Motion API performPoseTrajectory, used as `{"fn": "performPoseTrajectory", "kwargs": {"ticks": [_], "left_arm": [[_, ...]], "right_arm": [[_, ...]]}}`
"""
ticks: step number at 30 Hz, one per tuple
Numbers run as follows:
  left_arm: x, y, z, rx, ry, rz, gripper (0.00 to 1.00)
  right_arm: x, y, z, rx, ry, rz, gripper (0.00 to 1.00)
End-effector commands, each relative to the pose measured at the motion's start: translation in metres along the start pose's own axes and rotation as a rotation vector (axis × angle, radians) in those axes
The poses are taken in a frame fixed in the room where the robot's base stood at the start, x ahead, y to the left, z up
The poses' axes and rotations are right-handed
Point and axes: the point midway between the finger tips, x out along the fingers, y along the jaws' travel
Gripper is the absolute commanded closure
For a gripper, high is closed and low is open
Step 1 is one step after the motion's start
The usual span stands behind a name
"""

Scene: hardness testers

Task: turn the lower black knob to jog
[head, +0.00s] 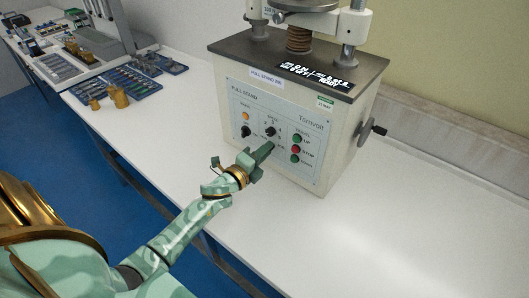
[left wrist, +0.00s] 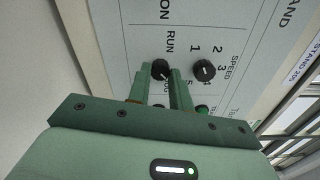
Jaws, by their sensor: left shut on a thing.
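The pull stand's control panel (head: 243,100) faces the front edge of the bench. My left gripper (head: 265,150) reaches its lower middle and hides the lower black knob in the head view. In the left wrist view the lower black knob (left wrist: 160,69) sits between the tips of my left gripper (left wrist: 161,75), which are shut on it. "RUN" is printed beside this knob, and a second label is partly covered by a finger. I cannot tell its pointer's angle. The speed knob (head: 270,131) is just above, and it also shows in the left wrist view (left wrist: 203,70). My right gripper is not in view.
A red stop button (head: 295,149) and green buttons (head: 297,139) sit close to the right of my gripper. Another black knob (head: 246,131) is to its left. A crank (head: 378,130) sticks out of the stand's right side. The white bench (head: 400,215) is clear at right.

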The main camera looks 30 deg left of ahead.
Motion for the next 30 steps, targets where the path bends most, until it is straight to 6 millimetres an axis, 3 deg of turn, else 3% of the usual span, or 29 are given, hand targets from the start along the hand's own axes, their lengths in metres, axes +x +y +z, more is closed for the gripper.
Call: {"fn": "performPoseTrajectory", "kwargs": {"ticks": [12,13,15,25,30], "left_arm": [[-0.001,0.003,-0.002,0.005,0.003,0.005,1.0],[-0.001,0.003,-0.002,0.005,0.003,0.005,0.71],[-0.001,0.002,-0.002,0.005,0.002,0.004,0.57],[-0.004,0.001,-0.001,0.004,0.001,0.002,0.57],[-0.032,0.0,-0.001,0.004,0.002,0.003,0.57]], "right_arm": [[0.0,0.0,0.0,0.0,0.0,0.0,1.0],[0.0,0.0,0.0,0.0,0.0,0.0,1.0],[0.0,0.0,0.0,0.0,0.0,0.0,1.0],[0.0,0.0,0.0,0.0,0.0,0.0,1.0],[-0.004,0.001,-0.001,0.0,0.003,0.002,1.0]]}}
